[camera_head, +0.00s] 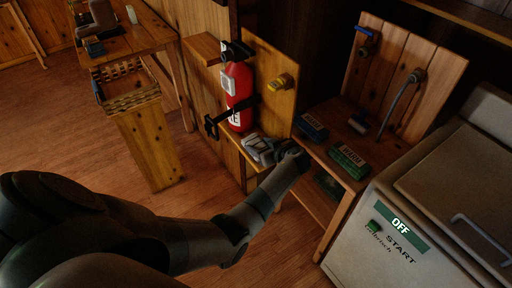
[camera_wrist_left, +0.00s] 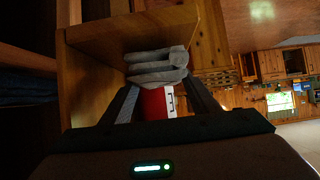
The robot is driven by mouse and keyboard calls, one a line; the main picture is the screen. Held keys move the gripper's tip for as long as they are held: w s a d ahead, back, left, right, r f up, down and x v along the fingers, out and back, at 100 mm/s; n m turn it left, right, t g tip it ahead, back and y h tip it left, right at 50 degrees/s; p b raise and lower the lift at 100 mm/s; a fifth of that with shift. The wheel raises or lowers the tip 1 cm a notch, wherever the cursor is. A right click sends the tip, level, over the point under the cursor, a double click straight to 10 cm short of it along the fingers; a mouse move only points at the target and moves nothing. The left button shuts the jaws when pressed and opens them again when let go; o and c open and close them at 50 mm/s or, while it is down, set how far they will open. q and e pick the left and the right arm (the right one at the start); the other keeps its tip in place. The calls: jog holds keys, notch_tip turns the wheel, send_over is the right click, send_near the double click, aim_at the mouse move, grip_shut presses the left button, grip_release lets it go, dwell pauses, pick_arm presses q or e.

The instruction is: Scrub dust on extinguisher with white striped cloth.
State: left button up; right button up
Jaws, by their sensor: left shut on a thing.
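The red fire extinguisher (camera_head: 238,84) stands upright against a wooden panel, with a white label and a black strap around it. Its red body also shows between my fingers in the left wrist view (camera_wrist_left: 153,103). I cannot make out dust on it. The grey-white cloth (camera_head: 259,147), folded in layers, is at the extinguisher's foot; in the left wrist view (camera_wrist_left: 158,66) it is at my fingertips. My left gripper (camera_head: 277,154) is shut on the cloth, just right of and below the extinguisher. I cannot tell whether the cloth touches the extinguisher.
A white appliance (camera_head: 373,249) stands at right. A wicker basket (camera_head: 131,98) is at left.

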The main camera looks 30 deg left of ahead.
pick_arm(q)
jog(key=shift+r+p, duration=1.25)
jog(key=shift+r, duration=1.25)
jog(key=shift+s+f, duration=0.1)
